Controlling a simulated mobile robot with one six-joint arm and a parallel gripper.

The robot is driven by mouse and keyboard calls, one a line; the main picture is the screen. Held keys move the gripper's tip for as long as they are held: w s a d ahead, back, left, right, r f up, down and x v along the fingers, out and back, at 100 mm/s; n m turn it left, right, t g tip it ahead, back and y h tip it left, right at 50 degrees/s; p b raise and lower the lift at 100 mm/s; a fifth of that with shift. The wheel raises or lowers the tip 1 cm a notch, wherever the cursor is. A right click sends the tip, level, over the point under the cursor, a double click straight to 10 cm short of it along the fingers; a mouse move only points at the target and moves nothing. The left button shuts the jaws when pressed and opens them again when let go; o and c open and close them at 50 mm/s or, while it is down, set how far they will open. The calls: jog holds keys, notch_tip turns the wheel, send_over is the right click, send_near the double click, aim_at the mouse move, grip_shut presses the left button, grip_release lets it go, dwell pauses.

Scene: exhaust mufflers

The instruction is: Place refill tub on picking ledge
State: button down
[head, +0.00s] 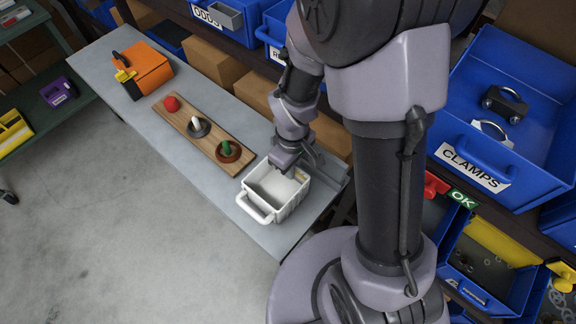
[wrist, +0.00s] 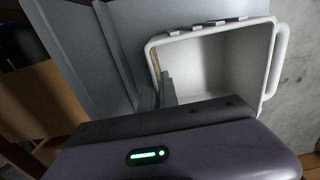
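The white refill tub (head: 287,204) is an empty-looking open box with a loop handle. It is at the near end of the long grey ledge (head: 226,200), and I cannot tell whether it rests on the surface or is slightly above it. My gripper (head: 284,170) points down at the tub's back rim. In the wrist view the tub (wrist: 222,62) is upright in front of my gripper (wrist: 167,90), with one dark finger over its inside near the left wall. The other finger is hidden, so I cannot tell whether the rim is gripped.
An orange case (head: 150,68) is farther along. Blue bins (head: 533,85) and cardboard boxes (head: 212,62) line the shelving. Open floor (head: 120,220) lies left.

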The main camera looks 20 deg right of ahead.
jog(key=shift+f, duration=0.2)
jog(key=c, duration=1.6)
grip_release()
jog(key=shift+r, duration=0.1)
